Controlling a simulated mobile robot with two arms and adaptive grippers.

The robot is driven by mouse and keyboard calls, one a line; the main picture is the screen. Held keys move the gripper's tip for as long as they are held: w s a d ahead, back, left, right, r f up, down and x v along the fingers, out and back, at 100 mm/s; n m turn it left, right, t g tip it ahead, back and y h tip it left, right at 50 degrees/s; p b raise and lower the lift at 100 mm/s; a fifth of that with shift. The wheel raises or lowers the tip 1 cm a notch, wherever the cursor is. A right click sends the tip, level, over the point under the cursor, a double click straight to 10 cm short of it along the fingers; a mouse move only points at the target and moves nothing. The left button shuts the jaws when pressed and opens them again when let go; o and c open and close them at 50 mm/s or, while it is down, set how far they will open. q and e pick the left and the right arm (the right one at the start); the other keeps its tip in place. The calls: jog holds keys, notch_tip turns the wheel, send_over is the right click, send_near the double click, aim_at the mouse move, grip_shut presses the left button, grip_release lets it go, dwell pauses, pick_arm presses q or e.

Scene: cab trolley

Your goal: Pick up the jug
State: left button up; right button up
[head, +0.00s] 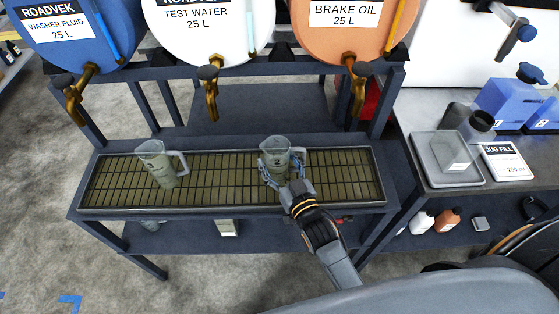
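A clear jug marked 2 (276,148) is upright over the right half of the drip tray's grate (331,178). My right gripper (282,163) is at this jug, with a finger on either side of its body. Whether the fingers press on it or stand slightly apart cannot be told, and its base is partly hidden. A second clear jug (157,164), with a handle on its right, stands on the left part of the grate, apart from the gripper. My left gripper is not in view.
Blue, white and orange drums (345,25) with brass taps (210,92) hang over the tray. At right, a bench holds a grey tray (424,172), a "JUG FILL" card (506,162), dark cups and blue containers. The grate between the jugs is clear.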

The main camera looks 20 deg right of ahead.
jog(key=c, duration=0.9)
jog(key=shift+r, duration=0.1)
